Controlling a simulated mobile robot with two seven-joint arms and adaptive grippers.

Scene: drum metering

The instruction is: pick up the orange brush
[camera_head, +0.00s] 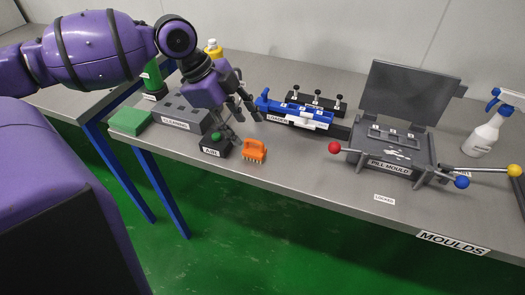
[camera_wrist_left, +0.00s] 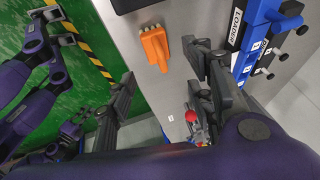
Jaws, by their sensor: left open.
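The orange brush (camera_head: 254,151) lies on the grey steel bench near its front edge, just right of the black box labelled AIR. The brush also shows in the left wrist view (camera_wrist_left: 155,48), with its pale bristles at the top, and nothing holds it. My left gripper (camera_head: 243,117) is open and empty, above and behind the brush in the head view. In the left wrist view its two dark fingers (camera_wrist_left: 165,88) stand wide apart, with the brush beyond them and between them.
The AIR box (camera_head: 215,147) with a green button stands close beside the brush. A grey CLEANING block (camera_head: 181,112) is at left. The blue loading fixture (camera_head: 301,117) and the pill mould (camera_head: 393,150) are at right. The bench front right of the brush is clear.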

